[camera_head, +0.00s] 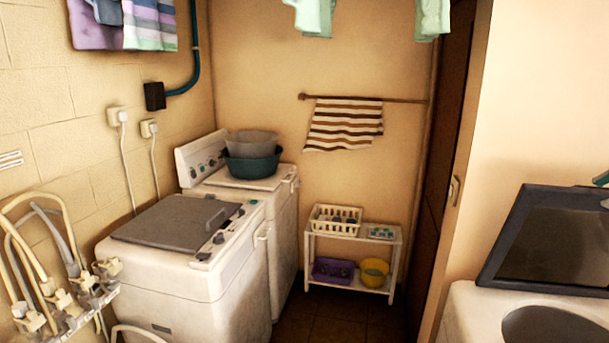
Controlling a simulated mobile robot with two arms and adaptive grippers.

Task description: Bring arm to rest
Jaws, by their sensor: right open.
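My right gripper (603,191) shows only as a small dark and teal part at the right edge of the head view. It is open, with nothing seen between its fingers, and most of it and its arm are cut off by the frame. It appears beside the upper right of a raised dark lid (545,237); I cannot tell whether they touch. My left gripper is not in view.
The lid stands on a white machine (462,310) with a round opening. Two white washers stand left, the far one holding stacked basins (252,166). A white shelf (396,262) stands at the back wall. Hoses (60,262) hang left. Some dark floor (335,326) is clear.

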